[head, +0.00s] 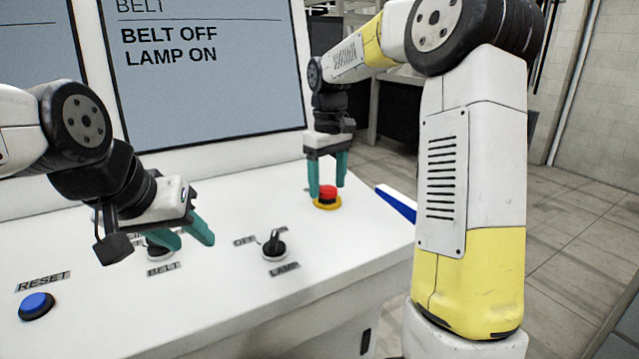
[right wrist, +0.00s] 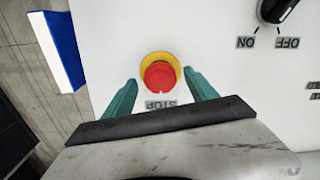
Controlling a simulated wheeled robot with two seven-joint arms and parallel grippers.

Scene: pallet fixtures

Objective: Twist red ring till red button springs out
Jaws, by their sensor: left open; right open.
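The red button (head: 328,192) sits on a yellow base at the right end of the white console top. In the right wrist view the red button (right wrist: 160,76) is ringed by yellow (right wrist: 160,58), with a STOP label below it. My right gripper (head: 328,190) is open above the button, with its teal fingers on either side. In the right wrist view the fingers of my right gripper (right wrist: 160,92) stand apart from the button, with gaps on both sides. My left gripper (head: 192,240) is open over the BELT knob (head: 158,252) and partly hides it.
A LAMP knob (head: 274,248) stands between the grippers. A blue RESET button (head: 36,305) is at the front left. A screen (head: 190,90) behind reads BELT OFF, LAMP ON. A blue and white piece (head: 396,203) is at the console's right edge.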

